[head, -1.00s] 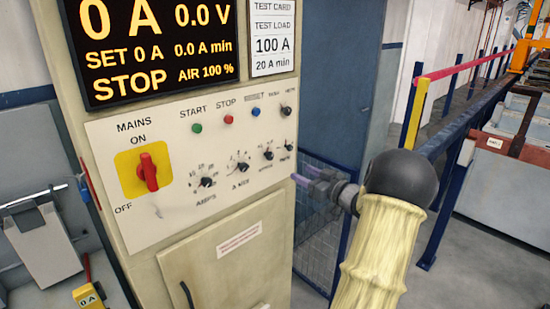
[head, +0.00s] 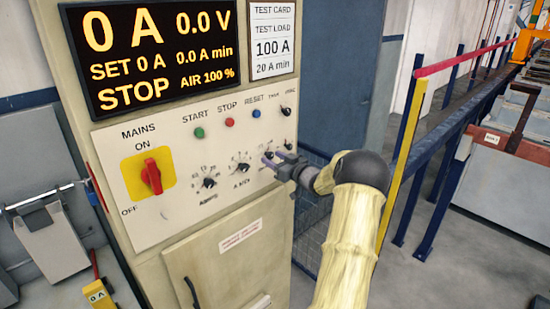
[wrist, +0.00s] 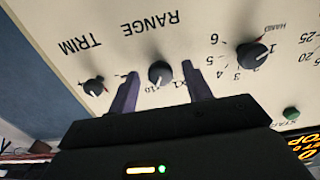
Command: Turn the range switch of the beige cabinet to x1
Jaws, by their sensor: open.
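The beige cabinet (head: 140,250) stands at the left in the head view. Its range switch (wrist: 160,72), a small black knob under the upside-down word RANGE in the wrist view, has x1 and x10 marks beside it. I cannot clearly tell which mark its pointer faces. My gripper (wrist: 160,88) is open, with one dark finger on each side of the switch; contact cannot be told. In the head view my gripper (head: 272,159) is at the right end of the lower knob row and largely hides the switch.
The trim knob (wrist: 93,86) lies just beyond one finger and the A min knob (wrist: 251,55) beyond the other. The red mains switch (head: 151,177) is farther left. A blue rail (head: 440,130) with a yellow post runs to the right of my arm.

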